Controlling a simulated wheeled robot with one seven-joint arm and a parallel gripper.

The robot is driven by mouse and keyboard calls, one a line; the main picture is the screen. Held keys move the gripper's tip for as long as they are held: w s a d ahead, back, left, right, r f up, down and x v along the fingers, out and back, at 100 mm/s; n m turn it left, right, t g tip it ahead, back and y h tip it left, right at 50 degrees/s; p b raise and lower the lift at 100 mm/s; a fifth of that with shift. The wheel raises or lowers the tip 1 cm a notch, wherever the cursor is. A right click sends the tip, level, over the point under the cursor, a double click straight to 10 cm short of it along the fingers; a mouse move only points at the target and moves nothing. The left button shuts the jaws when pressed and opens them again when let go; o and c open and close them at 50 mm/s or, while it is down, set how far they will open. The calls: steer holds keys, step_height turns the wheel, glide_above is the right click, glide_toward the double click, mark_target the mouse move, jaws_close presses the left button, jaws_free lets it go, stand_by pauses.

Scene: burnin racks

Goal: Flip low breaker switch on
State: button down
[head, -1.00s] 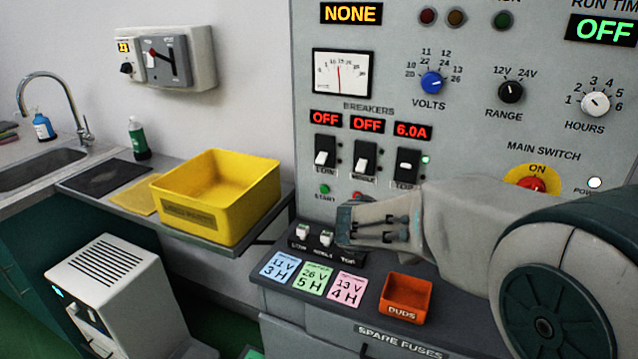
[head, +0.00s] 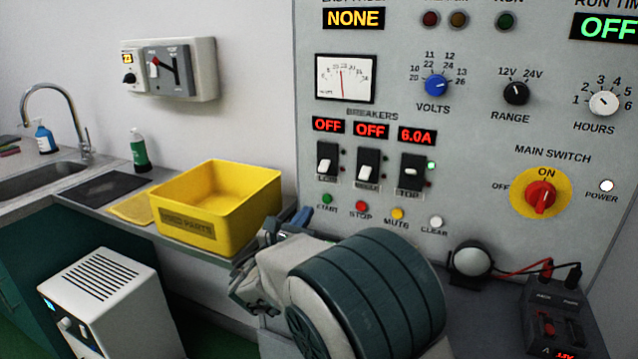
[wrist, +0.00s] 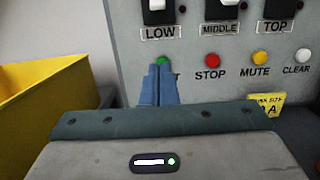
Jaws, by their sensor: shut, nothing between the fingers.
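The low breaker switch (head: 327,163) is the leftmost of three breakers on the grey panel. Its display above reads OFF, and its white lever sits at the lower part of the black housing. In the wrist view the low breaker (wrist: 158,12) is above the LOW label, cut off at the top. The middle breaker (head: 367,169) also reads OFF; the top breaker (head: 411,170) reads 6.0A with a green light. My gripper (wrist: 161,72) has its blue fingers shut and empty, just below the low breaker, overlapping the green start button (wrist: 162,60). Contact with the panel cannot be told.
A yellow bin (head: 213,212) stands on the shelf left of my gripper. The red stop (head: 361,206), yellow mute (head: 397,213) and clear (head: 436,221) buttons line the panel below the breakers. A round lamp-like device (head: 471,259) stands at the right.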

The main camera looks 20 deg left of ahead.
mark_target(328, 184)
steer(key=shift+w, duration=0.1)
steer(key=p+x, duration=0.1)
steer(key=x, duration=0.9)
steer(key=shift+d, duration=0.15)
steer(key=s+r, duration=0.2)
steer(key=r, duration=0.1)
steer(key=shift+r, duration=0.25)
steer(key=shift+r+p, duration=0.2)
steer(key=shift+p, duration=0.65)
steer(key=shift+s+a+r+g+p, duration=0.25)
steer(key=shift+g+p, duration=0.45)
steer(key=shift+p, duration=0.35)
